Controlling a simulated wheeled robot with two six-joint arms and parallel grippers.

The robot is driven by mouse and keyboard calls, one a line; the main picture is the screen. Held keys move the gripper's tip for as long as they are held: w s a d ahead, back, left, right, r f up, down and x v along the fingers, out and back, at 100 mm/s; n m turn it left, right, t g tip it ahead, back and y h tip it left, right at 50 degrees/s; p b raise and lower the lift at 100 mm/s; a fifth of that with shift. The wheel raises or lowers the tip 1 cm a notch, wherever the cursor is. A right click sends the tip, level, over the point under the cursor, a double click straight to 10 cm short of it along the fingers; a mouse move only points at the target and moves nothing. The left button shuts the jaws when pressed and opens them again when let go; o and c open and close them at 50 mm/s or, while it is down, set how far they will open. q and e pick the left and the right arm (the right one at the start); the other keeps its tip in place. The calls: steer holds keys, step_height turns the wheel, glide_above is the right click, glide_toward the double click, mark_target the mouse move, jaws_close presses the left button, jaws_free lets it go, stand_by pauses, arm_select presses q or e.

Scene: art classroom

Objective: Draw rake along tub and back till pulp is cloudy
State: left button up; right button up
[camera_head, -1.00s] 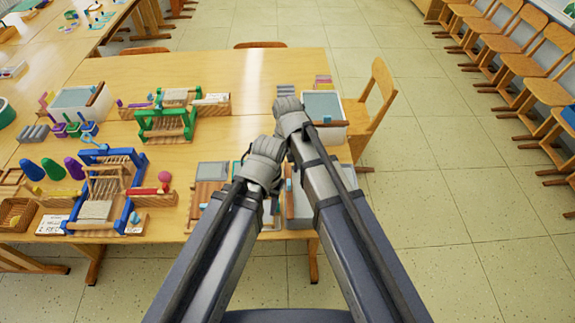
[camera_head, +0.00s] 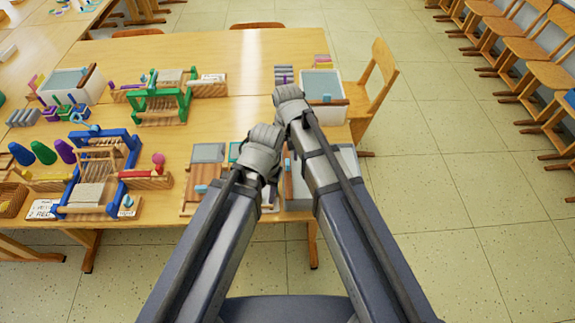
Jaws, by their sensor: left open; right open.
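A pale tub (camera_head: 346,161) stands at the near right corner of the table, mostly hidden behind my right arm. A small blue piece (camera_head: 288,166) shows between my arms at that tub; I cannot tell whether it belongs to a rake. A second white tub (camera_head: 336,112) with a grey-blue surface stands at the far right. It has a wooden bar along its side and a small blue peg. My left gripper (camera_head: 264,150) is over the near table edge, left of the near tub. My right gripper (camera_head: 291,104) is just left of the second tub. Both are open; their fingertips are hidden.
A green loom (camera_head: 160,97) and a blue loom (camera_head: 100,170) stand on the left half of the table, with several small tools around them. Another tub (camera_head: 70,86) stands at far left. The table's back middle is bare. A wooden chair (camera_head: 376,90) stands at the right end.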

mark_target(288, 162)
steer(key=shift+f+b, duration=1.05)
steer(key=shift+f, duration=0.55)
arm_select(q)
step_height(288, 162, down, 3)
steer(key=shift+f, duration=0.1)
arm_select(e)
steer(key=shift+c, duration=0.2)
jaws_close()
